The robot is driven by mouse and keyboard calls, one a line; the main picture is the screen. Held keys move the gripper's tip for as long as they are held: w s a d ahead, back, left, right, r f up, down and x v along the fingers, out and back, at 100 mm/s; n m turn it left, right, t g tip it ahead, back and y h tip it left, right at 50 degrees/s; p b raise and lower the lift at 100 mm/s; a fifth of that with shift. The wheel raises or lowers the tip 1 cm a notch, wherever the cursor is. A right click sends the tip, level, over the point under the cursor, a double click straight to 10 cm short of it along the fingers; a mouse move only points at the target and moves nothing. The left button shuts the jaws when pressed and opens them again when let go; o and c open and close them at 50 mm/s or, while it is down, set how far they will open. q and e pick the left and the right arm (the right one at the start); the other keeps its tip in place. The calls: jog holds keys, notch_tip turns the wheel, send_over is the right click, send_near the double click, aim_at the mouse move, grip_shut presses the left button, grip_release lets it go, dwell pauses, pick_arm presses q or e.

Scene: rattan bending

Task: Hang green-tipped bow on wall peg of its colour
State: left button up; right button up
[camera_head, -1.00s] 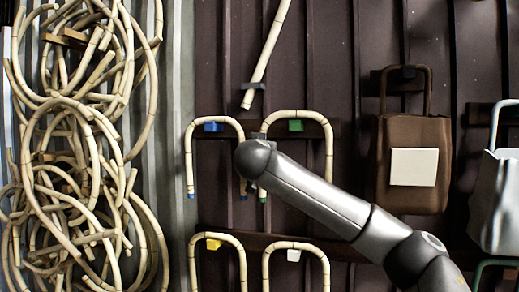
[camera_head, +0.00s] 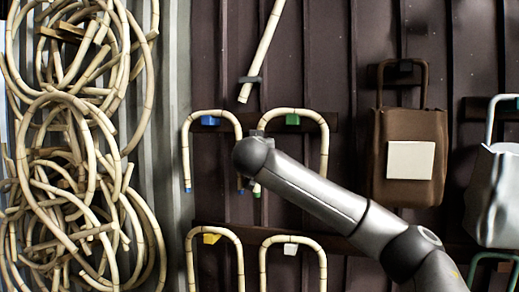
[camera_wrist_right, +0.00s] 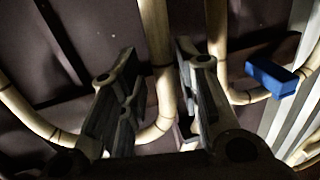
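The pale rattan bow with a green tip (camera_head: 325,150) is an upside-down U at the green wall peg (camera_head: 292,119). Its top crosses just above the peg and seems to rest on it. Its green tip (camera_head: 257,190) shows below my right wrist. My right gripper is hidden behind that wrist in the head view. In the right wrist view my right gripper (camera_wrist_right: 158,75) has its fingers apart. One leg of the bow (camera_wrist_right: 154,35) runs between them, with gaps beside it. My left gripper is out of view.
A blue-tipped bow (camera_head: 186,150) hangs close left on the blue peg (camera_head: 210,121). Two bows hang below on the yellow peg (camera_head: 211,239) and white peg (camera_head: 290,249). A brown bag (camera_head: 408,190) hangs right. Tangled rattan rings (camera_head: 90,100) fill the left. A straight cane (camera_head: 262,50) hangs above.

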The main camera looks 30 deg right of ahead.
jog(key=shift+o, duration=0.5)
jog(key=v, duration=1.2)
jog(key=shift+a, duration=0.1)
jog(key=w+a+b+v, duration=0.1)
jog(key=b+v, duration=0.1)
jog(key=v, duration=0.6)
jog(key=shift+s+a+b, duration=0.2)
jog(key=shift+a+b, duration=0.1)
jog(key=shift+a, duration=0.2)
